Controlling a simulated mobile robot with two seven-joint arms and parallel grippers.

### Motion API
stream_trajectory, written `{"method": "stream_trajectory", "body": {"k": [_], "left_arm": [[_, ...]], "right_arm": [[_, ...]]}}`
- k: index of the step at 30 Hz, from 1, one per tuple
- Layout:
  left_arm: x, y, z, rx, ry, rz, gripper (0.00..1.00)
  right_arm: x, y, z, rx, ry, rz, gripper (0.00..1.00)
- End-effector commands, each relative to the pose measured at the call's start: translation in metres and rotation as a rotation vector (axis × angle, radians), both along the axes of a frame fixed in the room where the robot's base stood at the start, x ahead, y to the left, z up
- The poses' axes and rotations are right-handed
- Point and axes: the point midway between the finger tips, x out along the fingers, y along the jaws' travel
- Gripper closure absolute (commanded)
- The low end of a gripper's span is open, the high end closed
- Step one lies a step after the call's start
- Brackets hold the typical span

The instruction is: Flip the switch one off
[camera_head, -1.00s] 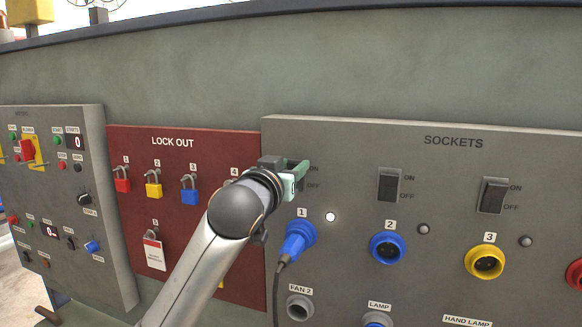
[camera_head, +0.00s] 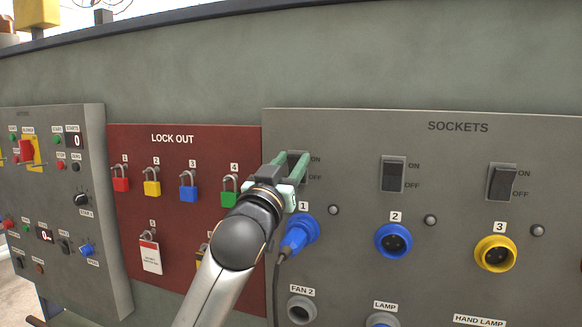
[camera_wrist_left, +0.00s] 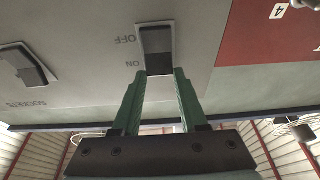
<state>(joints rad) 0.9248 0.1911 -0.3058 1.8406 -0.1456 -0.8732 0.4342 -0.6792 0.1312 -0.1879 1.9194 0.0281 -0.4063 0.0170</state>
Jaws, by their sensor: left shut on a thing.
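Switch one (camera_wrist_left: 156,42) is a dark rocker switch in a grey frame on the sockets panel, with ON and OFF printed beside it. In the head view it is largely hidden by my left gripper (camera_head: 291,158), whose green fingers reach up to it from below left. The round indicator (camera_head: 333,210) below right of the switch looks grey and unlit. My right gripper is not in view.
A blue plug (camera_head: 297,238) with a cable sits in socket 1, just below the gripper. Switch two (camera_head: 393,174) and switch three (camera_head: 502,182) are to the right. The red lock out board (camera_head: 190,145) with several padlocks, including a green one (camera_head: 229,192), is to the left.

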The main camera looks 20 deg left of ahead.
Motion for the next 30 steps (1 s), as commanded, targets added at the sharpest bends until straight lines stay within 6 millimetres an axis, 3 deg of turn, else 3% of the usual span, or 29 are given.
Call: {"method": "stream_trajectory", "body": {"k": [3,4,11,22,30], "left_arm": [[0.0,0.0,0.0,0.001,0.0,0.0,1.0],[0.0,0.0,0.0,0.001,0.0,0.0,0.54],[0.0,0.0,0.0,0.001,0.0,0.0,0.28],[-0.005,0.0,-0.002,0.0,0.001,0.0,0.28],[-0.044,0.001,-0.016,-0.001,0.0,-0.001,0.28]], "right_arm": [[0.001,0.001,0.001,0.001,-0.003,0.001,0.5],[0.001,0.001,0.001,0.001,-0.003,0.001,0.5],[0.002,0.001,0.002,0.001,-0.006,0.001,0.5],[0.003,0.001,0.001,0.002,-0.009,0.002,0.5],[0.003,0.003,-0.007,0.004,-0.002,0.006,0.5]]}}
